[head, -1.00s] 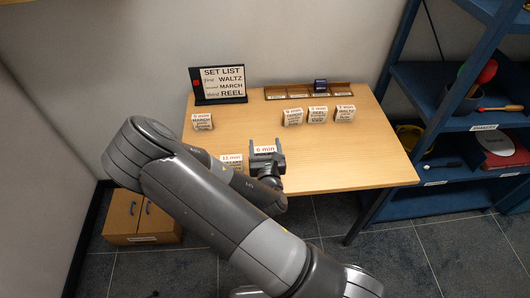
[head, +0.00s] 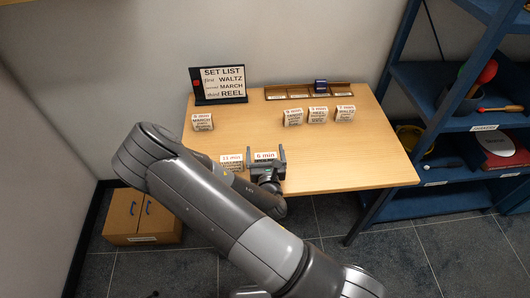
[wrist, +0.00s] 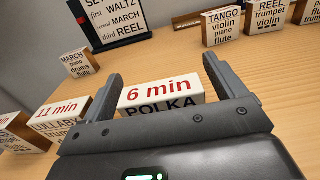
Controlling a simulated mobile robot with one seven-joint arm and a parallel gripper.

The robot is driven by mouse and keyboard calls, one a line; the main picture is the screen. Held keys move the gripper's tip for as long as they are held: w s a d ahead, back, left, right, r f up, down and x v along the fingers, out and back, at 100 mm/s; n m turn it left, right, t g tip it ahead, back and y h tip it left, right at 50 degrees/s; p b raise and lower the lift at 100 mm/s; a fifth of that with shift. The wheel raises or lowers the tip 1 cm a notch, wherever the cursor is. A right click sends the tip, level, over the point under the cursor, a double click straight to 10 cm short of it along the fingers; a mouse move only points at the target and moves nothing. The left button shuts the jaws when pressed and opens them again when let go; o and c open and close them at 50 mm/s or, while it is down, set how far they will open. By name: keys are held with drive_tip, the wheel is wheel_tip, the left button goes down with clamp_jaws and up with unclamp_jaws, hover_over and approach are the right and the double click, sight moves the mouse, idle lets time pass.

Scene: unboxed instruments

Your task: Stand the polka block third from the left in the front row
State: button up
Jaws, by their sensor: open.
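The polka block (wrist: 165,93), white on top with "6 min" in red, stands upright on the table near its front edge. It also shows in the head view (head: 265,156). My gripper (wrist: 160,72) is open, with one finger on each side of the block and a gap visible at both sides. In the head view my gripper (head: 265,152) comes from the front. Left of the polka block stands the lullaby block (wrist: 55,122), "11 min", and farther left another block (wrist: 15,132) is partly cut off. The polka block's lower face is hidden by my gripper.
The march block (head: 202,122) stands at the back left, by the set list sign (head: 222,100). Tango (head: 293,117), reel (head: 318,115) and waltz (head: 345,114) blocks stand at the back right, before a wooden rack (head: 275,93). The table's right front is clear.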

sight(266, 160)
drive_tip(key=shift+r, duration=0.15)
drive_tip(key=shift+s, duration=2.8)
